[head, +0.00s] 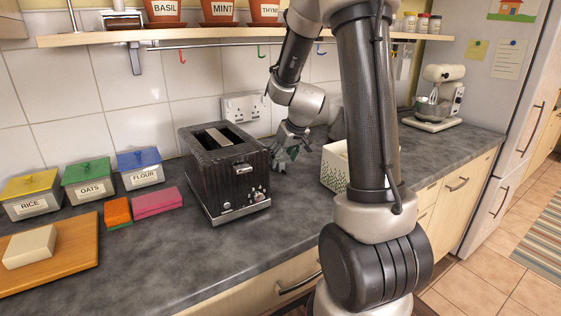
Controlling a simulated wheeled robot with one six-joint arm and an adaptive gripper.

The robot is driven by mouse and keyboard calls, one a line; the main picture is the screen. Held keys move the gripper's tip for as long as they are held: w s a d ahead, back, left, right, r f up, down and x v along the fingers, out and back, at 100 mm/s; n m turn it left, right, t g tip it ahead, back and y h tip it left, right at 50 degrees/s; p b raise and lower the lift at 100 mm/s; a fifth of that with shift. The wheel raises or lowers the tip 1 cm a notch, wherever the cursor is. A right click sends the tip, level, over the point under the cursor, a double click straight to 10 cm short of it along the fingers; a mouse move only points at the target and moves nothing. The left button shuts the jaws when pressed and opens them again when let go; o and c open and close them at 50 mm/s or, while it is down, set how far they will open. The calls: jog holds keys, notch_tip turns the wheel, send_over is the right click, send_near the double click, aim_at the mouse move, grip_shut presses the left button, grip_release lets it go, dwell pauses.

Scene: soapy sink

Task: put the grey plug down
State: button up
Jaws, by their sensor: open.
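My gripper (284,154) is low over the grey counter (230,235), just right of the black toaster (225,172) and close to its side. Its fingers look open and point down. I cannot clearly make out the grey plug. A small dark grey-green shape shows at the fingers, but I cannot tell whether it is the plug or part of the gripper. A white double wall socket (244,107) is on the tiles behind the toaster. My arm hides part of the counter to the right.
A white patterned box (333,168) stands right of my gripper, partly behind my arm. Labelled tins, an orange sponge (117,211), a pink block (156,202) and a wooden board (70,262) are at left. A stand mixer (440,97) is at far right. The front counter is clear.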

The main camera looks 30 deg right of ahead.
jog(key=s+a+r, duration=0.2)
jog(key=s+r, duration=0.4)
jog(key=s+a+r, duration=0.3)
jog(key=s+r, duration=0.4)
jog(key=s+a+r+g, duration=0.1)
jog(key=s+a, duration=0.1)
jog(key=s, duration=1.4)
jog(key=shift+s+a+r+g, duration=0.2)
jog(key=shift+s+g, duration=0.1)
jog(key=shift+g, duration=0.1)
